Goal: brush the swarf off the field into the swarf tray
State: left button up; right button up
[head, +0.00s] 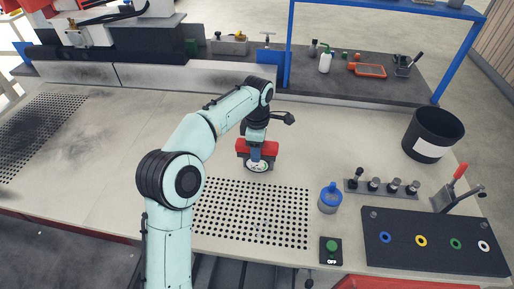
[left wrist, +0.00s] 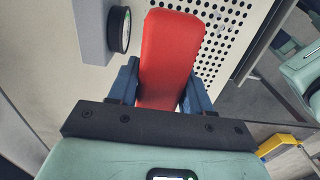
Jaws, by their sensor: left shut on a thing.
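My left gripper (head: 256,153) is shut on a red block-like thing (head: 242,146), held over the bench just behind the perforated field (head: 290,215). In the left wrist view the red thing (left wrist: 172,50) sits between the blue fingers of my left gripper (left wrist: 165,85). I take it for the brush; no bristles show. A few faint specks on the field are too small to identify as swarf. I cannot pick out a swarf tray for certain. My right gripper is not in view.
A blue-topped jar (head: 329,198) and a green button box (head: 331,251) stand right of the field. A row of dark knobs, a black board (head: 430,240) and a black bin (head: 433,134) lie farther right. The bench left of my arm is mostly clear, with dark smudges.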

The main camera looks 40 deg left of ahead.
pick_arm(q)
jog(key=b, duration=0.4)
send_over(254, 212)
jog(key=f, duration=1.4)
jog(key=shift+w+a+f, duration=0.2)
jog(key=shift+w, duration=0.1)
jog(key=shift+s+d+f, duration=0.15)
jog(key=shift+s+f, duration=0.1)
jog(key=shift+f, duration=0.1)
notch_tip(254, 212, down, 3)
jog(key=shift+f+b, duration=0.1)
jog(key=shift+b, duration=1)
jog(key=shift+f, duration=0.3)
jog(key=shift+f+b, duration=0.6)
jog(key=shift+b, duration=0.1)
jog(key=shift+s+d, duration=0.1)
